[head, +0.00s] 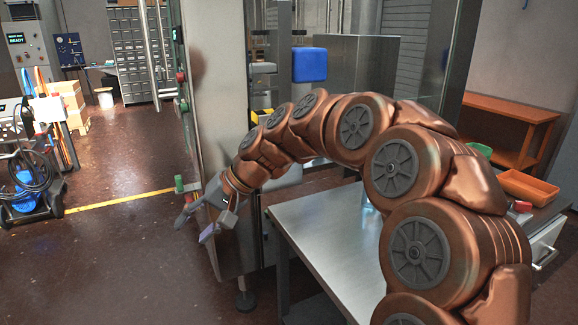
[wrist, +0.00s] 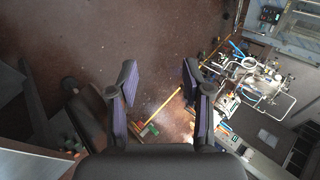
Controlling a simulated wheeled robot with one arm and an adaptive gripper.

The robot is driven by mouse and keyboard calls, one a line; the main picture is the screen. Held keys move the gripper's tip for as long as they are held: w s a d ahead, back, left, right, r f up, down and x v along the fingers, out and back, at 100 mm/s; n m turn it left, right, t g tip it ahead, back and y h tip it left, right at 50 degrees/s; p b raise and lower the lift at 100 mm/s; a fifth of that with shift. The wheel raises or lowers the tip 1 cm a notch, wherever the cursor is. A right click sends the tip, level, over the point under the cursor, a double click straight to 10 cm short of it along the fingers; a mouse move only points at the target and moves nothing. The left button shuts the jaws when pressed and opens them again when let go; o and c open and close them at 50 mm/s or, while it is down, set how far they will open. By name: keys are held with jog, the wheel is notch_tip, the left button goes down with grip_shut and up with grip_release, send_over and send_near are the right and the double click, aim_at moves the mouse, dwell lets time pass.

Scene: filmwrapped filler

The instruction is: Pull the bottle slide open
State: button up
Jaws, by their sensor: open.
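My gripper (head: 199,221) hangs from the copper arm at the front left of the tall grey machine (head: 218,100). In the wrist view my gripper (wrist: 159,75) is open, with dark floor and nothing held between its fingers. I cannot tell for sure which part is the bottle slide. A small green-ended fitting (head: 179,184) sticks out on the machine's left side, just above and left of my gripper. Red and green knobs (head: 181,90) sit higher on the same edge. The machine's inner side is partly hidden by my arm.
A steel table (head: 318,231) stands right of the machine, under my arm. An orange tray (head: 528,187) lies at the right. A cart with hoses (head: 30,170) stands at the far left. The floor (head: 110,250) left of the machine is clear, crossed by a yellow line.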

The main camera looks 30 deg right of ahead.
jog(key=w+d+m+t+y+b, duration=0.1)
jog(key=w+d+m+t+b, duration=0.15)
jog(key=w+d, duration=0.75)
jog(key=w+d+f+m+t+h+b, duration=0.1)
jog(key=w+d+m+t, duration=0.25)
jog(key=d, duration=0.65)
jog(key=w+d+f+m+t+h+b, duration=0.15)
jog(key=w+d, duration=0.25)
jog(key=d, duration=0.7)
jog(key=w+d+f+m+t+h+b, duration=0.1)
jog(key=w+d+m+t+h+b, duration=0.2)
jog(key=d, duration=0.7)
jog(key=shift+m+t+y, duration=0.35)
jog(key=shift+y, duration=0.3)
jog(key=shift+p+x, duration=1)
jog(key=shift+x, duration=2.85)
jog(key=shift+d+r, duration=0.1)
grip_shut()
